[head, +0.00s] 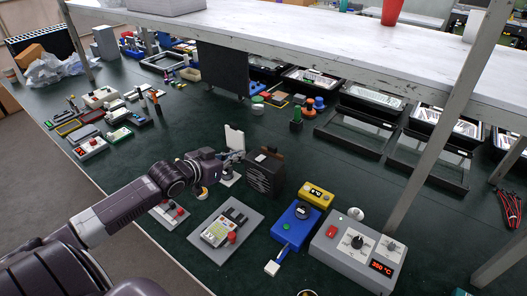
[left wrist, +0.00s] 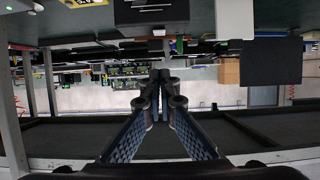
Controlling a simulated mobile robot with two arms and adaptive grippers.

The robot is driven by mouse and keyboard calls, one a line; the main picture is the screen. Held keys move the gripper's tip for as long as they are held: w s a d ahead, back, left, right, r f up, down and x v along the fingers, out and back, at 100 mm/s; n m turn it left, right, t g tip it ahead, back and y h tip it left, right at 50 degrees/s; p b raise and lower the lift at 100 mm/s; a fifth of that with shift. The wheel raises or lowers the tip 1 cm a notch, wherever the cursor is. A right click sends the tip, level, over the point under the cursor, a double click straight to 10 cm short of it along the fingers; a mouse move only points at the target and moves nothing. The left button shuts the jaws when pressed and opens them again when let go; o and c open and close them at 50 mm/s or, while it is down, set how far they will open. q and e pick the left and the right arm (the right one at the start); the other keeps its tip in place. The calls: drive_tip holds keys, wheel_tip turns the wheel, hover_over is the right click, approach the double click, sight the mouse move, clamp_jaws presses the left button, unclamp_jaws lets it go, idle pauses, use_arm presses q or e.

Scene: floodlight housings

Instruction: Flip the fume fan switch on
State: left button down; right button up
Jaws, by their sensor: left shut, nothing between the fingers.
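The fume fan appears to be the black box (head: 264,174) with a grille-like front, standing upright on the green bench mat in the middle of the head view. A small light detail shows on its top, but I cannot make out the switch or its position. My left gripper (head: 238,156) is shut and empty, just left of the box's upper part; I cannot tell whether it touches. In the left wrist view the closed fingertips (left wrist: 161,74) point away from the camera, and a dark box (left wrist: 150,12) shows at the top edge. My right gripper is not in view.
A white upright panel (head: 235,138) stands behind my left gripper. A grey plate (head: 212,252) lies in front. A white shelf (head: 330,50) overhangs the back.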

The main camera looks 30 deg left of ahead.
use_arm(q)
drive_tip(key=s, duration=0.1)
drive_tip(key=p, duration=0.1)
hover_over(258, 160)
drive_tip(key=s, duration=0.2)
wheel_tip(258, 160, down, 3)
wheel_tip(258, 160, down, 4)
drive_tip(key=shift+a+p, duration=0.1)
drive_tip(key=shift+p, duration=0.3)
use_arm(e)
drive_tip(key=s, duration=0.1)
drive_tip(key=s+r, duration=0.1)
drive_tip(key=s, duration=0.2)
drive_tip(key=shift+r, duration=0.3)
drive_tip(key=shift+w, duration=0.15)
use_arm(q)
drive_tip(key=shift+s+f+b, duration=0.15)
drive_tip(key=shift+f+b, duration=0.55)
drive_tip(key=shift+r+p, duration=0.3)
drive_tip(key=shift+p, duration=0.05)
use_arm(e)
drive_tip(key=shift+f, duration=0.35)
use_arm(q)
drive_tip(key=shift+r, duration=0.15)
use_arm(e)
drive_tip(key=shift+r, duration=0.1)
